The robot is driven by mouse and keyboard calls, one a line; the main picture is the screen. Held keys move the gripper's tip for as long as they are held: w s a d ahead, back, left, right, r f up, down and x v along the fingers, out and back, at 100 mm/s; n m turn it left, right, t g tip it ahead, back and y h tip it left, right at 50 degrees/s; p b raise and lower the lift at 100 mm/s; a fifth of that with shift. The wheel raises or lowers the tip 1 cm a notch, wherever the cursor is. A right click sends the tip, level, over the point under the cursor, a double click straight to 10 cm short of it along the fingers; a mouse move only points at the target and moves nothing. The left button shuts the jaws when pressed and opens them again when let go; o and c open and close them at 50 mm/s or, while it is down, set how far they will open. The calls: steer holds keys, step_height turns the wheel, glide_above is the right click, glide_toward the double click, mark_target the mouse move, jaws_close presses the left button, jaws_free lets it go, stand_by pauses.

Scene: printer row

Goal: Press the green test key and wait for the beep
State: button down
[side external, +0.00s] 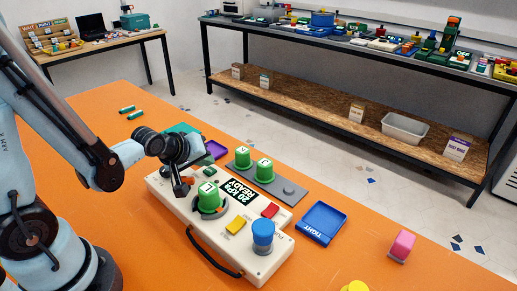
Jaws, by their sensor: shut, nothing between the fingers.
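A cream tester box (172,200) with a black handle lies on the orange table. A small green key (210,171) shows on its top near the far edge, behind the green cylinder. A yellow key (236,226) and a red key (270,211) are on the same top. A dark display (238,191) reads "20 kPa READY". My gripper (182,190) is shut and empty, pointing down over the left end of the box, left of the green key. Whether its tips touch the box cannot be told.
A green cylinder (209,196) stands upright in a ring on the box, close to my gripper. A blue knob (262,234) rises at the right end. Two green cylinders stand on a grey plate (289,189) behind. A blue tray (320,221) and a pink block (402,245) lie right.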

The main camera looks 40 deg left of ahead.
mark_target(207, 172)
steer(key=shift+f, duration=0.2)
steer(key=shift+f, duration=0.2)
steer(key=shift+r, duration=0.15)
steer(key=shift+r, duration=0.3)
steer(key=shift+r, duration=0.1)
stand_by(0.4)
steer(key=shift+r, duration=2.4)
steer(key=s+d+r+m+g+h, duration=0.2)
steer(key=s+d+r+m, duration=0.2)
steer(key=m, duration=0.7)
steer(key=s+d, duration=0.2)
steer(key=s, duration=0.1)
steer(key=shift+s, duration=0.25)
